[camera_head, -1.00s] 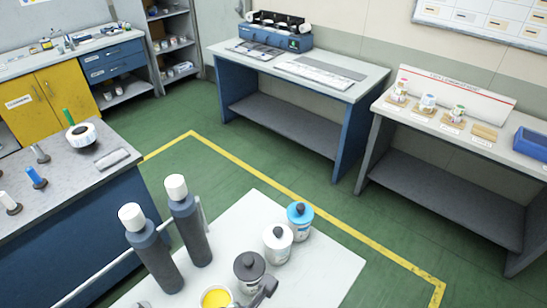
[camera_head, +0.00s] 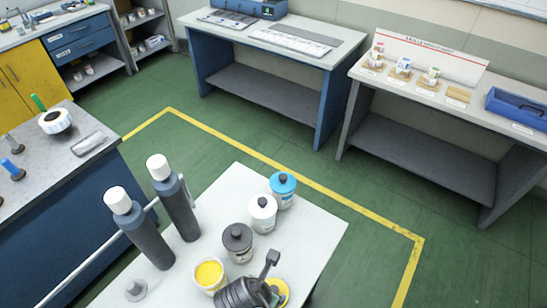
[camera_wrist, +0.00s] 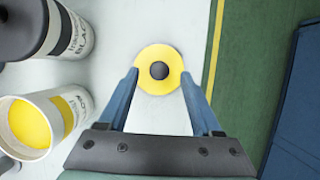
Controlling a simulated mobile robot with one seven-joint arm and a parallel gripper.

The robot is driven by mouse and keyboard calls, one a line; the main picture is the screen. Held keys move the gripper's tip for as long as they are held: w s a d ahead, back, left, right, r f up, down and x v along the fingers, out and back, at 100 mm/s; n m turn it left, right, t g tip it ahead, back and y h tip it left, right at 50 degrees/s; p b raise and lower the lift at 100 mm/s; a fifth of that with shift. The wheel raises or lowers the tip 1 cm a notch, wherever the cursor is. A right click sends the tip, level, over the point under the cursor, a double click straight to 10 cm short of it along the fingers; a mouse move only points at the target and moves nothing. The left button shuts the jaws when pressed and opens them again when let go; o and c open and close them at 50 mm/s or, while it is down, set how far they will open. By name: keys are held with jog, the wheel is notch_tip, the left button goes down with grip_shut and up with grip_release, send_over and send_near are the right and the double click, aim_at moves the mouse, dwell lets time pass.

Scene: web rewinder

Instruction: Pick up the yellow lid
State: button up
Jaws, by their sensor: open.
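The yellow lid (camera_wrist: 160,57), a round disc with a dark central knob, lies flat on the white table. In the wrist view it sits between and just ahead of the fingertips of my gripper (camera_wrist: 159,76), which is open and empty. In the head view, my gripper (camera_head: 272,279) is at the front of the table and partly hides the lid (camera_head: 282,292). An open white pot with yellow contents (camera_head: 209,273) stands left of the gripper; it also shows at the left of the wrist view (camera_wrist: 30,122).
A black-lidded pot (camera_head: 237,242), a white-lidded pot (camera_head: 263,213) and a blue-lidded pot (camera_head: 283,191) stand in a row behind. Two dark cylinders with white caps (camera_head: 174,206) stand left. Bare white tabletop (camera_head: 315,226) lies right of the pots.

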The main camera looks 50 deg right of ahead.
jog(key=shift+x, duration=1.1)
grip_shut()
